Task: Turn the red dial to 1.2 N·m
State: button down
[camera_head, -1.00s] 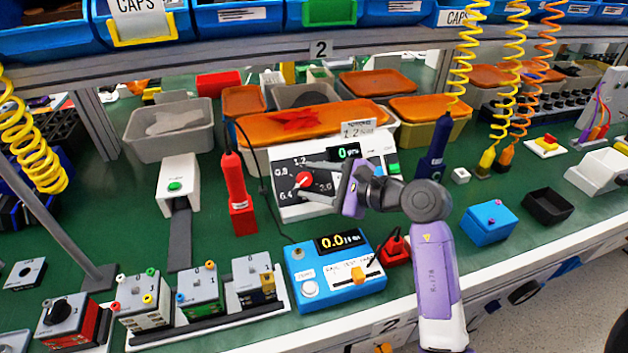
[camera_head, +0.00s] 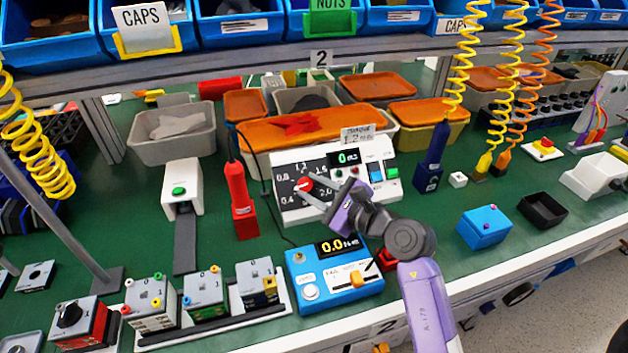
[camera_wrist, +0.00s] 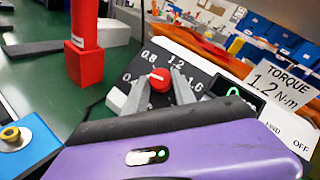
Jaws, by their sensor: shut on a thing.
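The red dial (camera_head: 304,184) sits on the black scale face of a white torque box (camera_head: 290,215). The scale numbers around it run from 0.4 to 2.0. My gripper (camera_head: 309,191) is at the dial. In the wrist view my two grey fingers (camera_wrist: 160,88) lie on either side of the red dial (camera_wrist: 160,79) and are shut on it. A short white mark shows on the dial, pointing toward the upper left, near 0.8; its exact setting is hard to read. A sign (camera_wrist: 278,82) on the box reads TORQUE 1.2 N·m.
A red screwdriver (camera_head: 239,195) stands left of the box, and a dark blue one (camera_head: 435,155) to its right. A blue meter (camera_head: 335,275) reading 0.0 is in front. Blue and green buttons sit on the box's right side. Orange-lidded bins (camera_head: 300,128) stand behind.

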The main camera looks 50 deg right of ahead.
jog(key=shift+a+m+h+p, duration=0.2)
jog(key=shift+m+h+p, duration=0.7)
jog(key=shift+m+p, duration=0.55)
jog(key=shift+f+m+h+p, duration=0.1)
jog(key=shift+m+h+p, duration=0.2)
jog(key=shift+m+p, duration=0.1)
jog(key=c, duration=1)
grip_release()
jog(key=shift+c, duration=0.2)
notch_tip(320, 180, up, 20)
jog(key=p, duration=0.6)
